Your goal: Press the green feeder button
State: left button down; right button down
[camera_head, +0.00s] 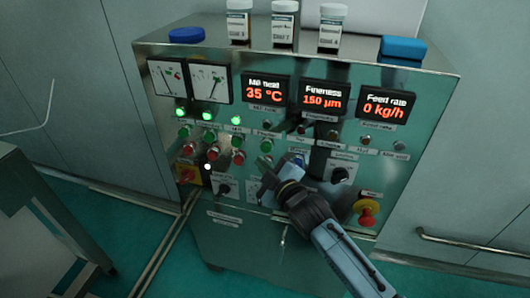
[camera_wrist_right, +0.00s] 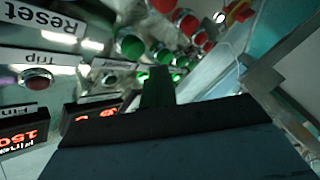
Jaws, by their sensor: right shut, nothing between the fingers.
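The green feeder button (camera_head: 266,146) is the rightmost of a row of green buttons on the steel panel. The large green button nearest my fingers in the right wrist view (camera_wrist_right: 131,47) looks like the same one. My right gripper (camera_head: 267,176) comes in from the lower right, just below the button in the head view. In the wrist view its shut, empty fingers (camera_wrist_right: 158,85) point at the panel, beside the green button. I cannot tell whether they touch the panel. My left gripper is not in view.
Other green buttons (camera_head: 209,134) stand left, with red buttons (camera_head: 212,154) below and lit green lamps (camera_head: 208,116) above. A red-and-yellow emergency stop (camera_head: 367,212) is at lower right. The feed rate display (camera_head: 384,108) reads 0 kg/h. Jars (camera_head: 283,25) stand on top.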

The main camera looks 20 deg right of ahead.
jog(key=shift+w+d, duration=0.5)
jog(key=shift+w, duration=0.15)
jog(key=shift+w, duration=0.1)
dwell(1.6)
jog(key=shift+w+d, duration=0.2)
jog(key=shift+w, duration=0.05)
jog(key=shift+w+d+r, duration=0.1)
jog(key=shift+w+d, duration=0.2)
jog(key=shift+w, duration=0.15)
dwell(0.9)
jog(key=shift+s+a+p, duration=0.5)
jog(key=shift+s+p, duration=0.1)
jog(key=shift+s, duration=0.2)
